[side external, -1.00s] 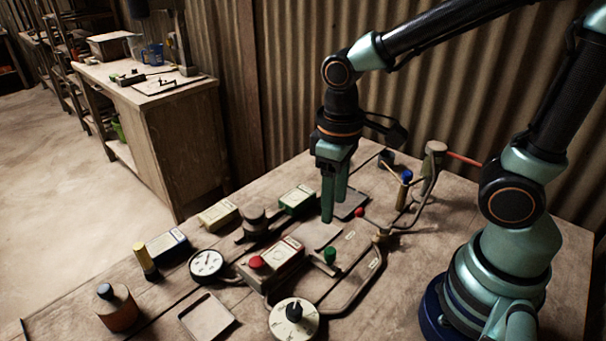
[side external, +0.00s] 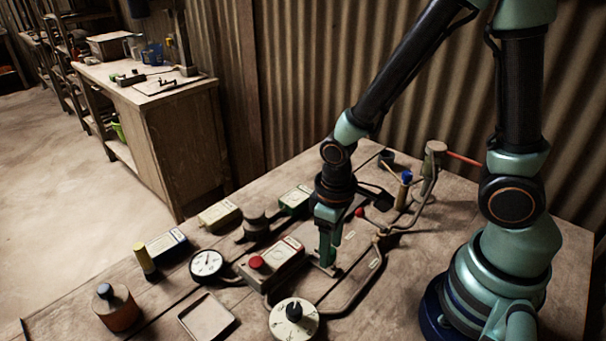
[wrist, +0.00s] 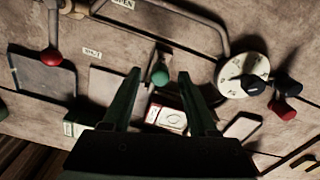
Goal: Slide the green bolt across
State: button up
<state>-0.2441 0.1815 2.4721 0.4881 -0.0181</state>
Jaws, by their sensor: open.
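The green bolt knob (wrist: 160,75) shows in the wrist view between my two finger tips, on a small plate. My gripper (wrist: 160,73) is open around the knob, with one finger to each side and a visible gap; I cannot tell whether either finger touches it. In the side view my gripper (side external: 328,262) points down at the bolt's place and hides the green knob. The bolt's base plate (side external: 327,270) shows partly beneath the fingers.
A box with a red button (side external: 257,262) stands left of my gripper. A white dial (side external: 310,322) is in front, and a bent pipe (side external: 358,295) runs close on the right. A red-knobbed lever (wrist: 53,56) and a flat tray (side external: 207,318) are nearby.

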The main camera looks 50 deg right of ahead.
grip_shut()
dwell(1.5)
